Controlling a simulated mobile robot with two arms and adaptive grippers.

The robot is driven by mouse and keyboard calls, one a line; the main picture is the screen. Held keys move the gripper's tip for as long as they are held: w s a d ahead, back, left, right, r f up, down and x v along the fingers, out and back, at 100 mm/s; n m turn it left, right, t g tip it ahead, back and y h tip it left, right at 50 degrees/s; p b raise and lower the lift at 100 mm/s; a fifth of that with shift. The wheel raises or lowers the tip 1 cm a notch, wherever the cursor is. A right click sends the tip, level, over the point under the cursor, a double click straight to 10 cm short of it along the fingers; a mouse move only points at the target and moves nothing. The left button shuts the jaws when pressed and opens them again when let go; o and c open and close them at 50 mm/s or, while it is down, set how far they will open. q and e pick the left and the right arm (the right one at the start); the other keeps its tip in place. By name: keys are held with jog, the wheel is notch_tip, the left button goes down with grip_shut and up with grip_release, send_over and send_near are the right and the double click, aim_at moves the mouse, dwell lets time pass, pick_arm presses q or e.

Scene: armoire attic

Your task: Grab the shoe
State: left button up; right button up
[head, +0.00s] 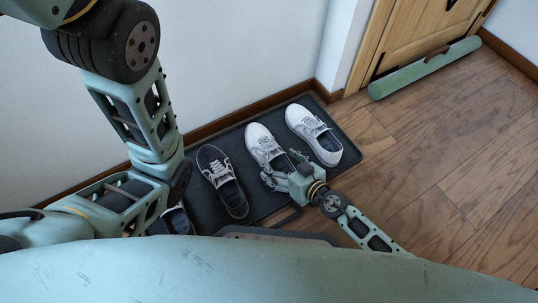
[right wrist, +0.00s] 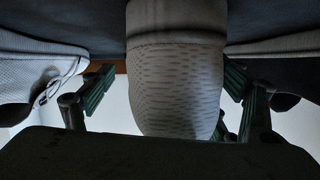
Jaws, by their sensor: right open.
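Several shoes stand in a row on a dark tray mat (head: 284,213). A white lace-up shoe (head: 259,137) in the middle has my right gripper (head: 274,173) at its heel end. In the right wrist view, a pale textured heel (right wrist: 176,75) sits between the spread green fingers of my right gripper (right wrist: 168,88), which is open. I cannot tell whether the fingers touch it. Another white shoe (head: 314,134) stands to the right, and a black shoe with pale laces (head: 222,180) to the left. My left gripper is not in view.
A further dark shoe (head: 178,221) is partly hidden by my left arm. The white wall (head: 235,60) runs behind the tray. A green rolled object (head: 425,68) lies by the wooden door (head: 420,35). The wooden floor (head: 440,160) on the right is clear.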

jog(key=shift+c, duration=0.5)
jog(key=shift+w, duration=0.1)
jog(key=c, duration=1.6)
jog(key=shift+r, duration=0.1)
jog(key=shift+c, duration=0.2)
